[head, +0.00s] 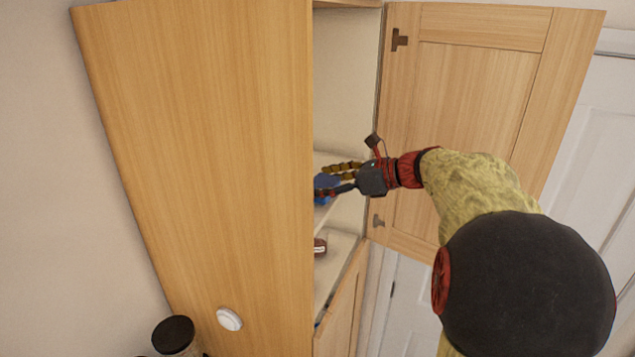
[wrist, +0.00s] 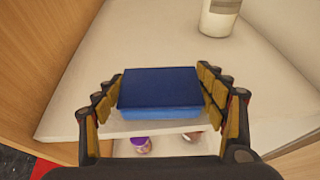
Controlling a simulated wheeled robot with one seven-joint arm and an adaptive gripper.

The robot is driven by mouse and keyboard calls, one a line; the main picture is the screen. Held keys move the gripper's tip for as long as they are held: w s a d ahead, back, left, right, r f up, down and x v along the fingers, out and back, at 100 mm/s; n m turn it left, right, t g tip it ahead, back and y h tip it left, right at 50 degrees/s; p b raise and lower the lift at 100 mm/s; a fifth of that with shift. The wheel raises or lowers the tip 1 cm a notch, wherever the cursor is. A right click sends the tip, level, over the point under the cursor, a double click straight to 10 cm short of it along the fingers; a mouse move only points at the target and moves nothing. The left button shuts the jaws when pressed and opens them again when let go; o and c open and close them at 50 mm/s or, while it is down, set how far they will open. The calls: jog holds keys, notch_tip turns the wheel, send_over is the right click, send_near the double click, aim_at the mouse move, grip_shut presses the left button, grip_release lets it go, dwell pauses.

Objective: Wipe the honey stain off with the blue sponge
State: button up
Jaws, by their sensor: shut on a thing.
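The blue sponge (wrist: 160,88) is a dark-topped, lighter-sided block in the middle of the wrist view. My gripper (wrist: 163,95) is shut on it, with one yellow-padded finger on each side. In the head view my gripper (head: 340,182) reaches into the open cupboard, and the blue sponge (head: 325,186) shows partly at the wooden side panel's edge. The sponge is over a pale shelf (wrist: 110,60), near its front edge; I cannot tell whether it touches the shelf. I see no honey stain; the sponge and the panel hide part of the shelf.
A white bottle or jar (wrist: 219,18) stands farther back on the shelf. A purple-topped item (wrist: 141,145) and another small item lie on a lower level. The cupboard door (head: 480,90) is open to the right; the wooden side panel (head: 200,140) borders the left.

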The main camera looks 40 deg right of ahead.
jog(key=shift+s+d+f, duration=0.1)
jog(key=shift+s+d, duration=0.25)
jog(key=shift+s, duration=0.25)
jog(key=shift+s+d, duration=0.35)
jog(key=shift+s, duration=0.2)
jog(key=shift+s+a+p, duration=0.1)
jog(key=shift+a+p, duration=0.05)
jog(key=shift+p, duration=0.25)
jog(key=shift+w+a+r+p, duration=0.15)
jog(key=shift+w+a, duration=0.35)
jog(key=shift+w, duration=0.25)
jog(key=shift+w+a+r+p, duration=0.15)
jog(key=shift+w+a, duration=0.3)
jog(key=shift+w, duration=0.25)
jog(key=shift+w+a+f, duration=0.1)
jog(key=shift+w+a, duration=0.5)
jog(key=shift+w, duration=0.4)
jog(key=shift+w+a+f, duration=0.1)
jog(key=shift+w+a, duration=0.45)
jog(key=shift+w, duration=0.4)
jog(key=shift+w+a+f, duration=0.1)
jog(key=shift+w+a, duration=0.5)
jog(key=shift+w, duration=0.4)
jog(key=shift+s+d, duration=0.1)
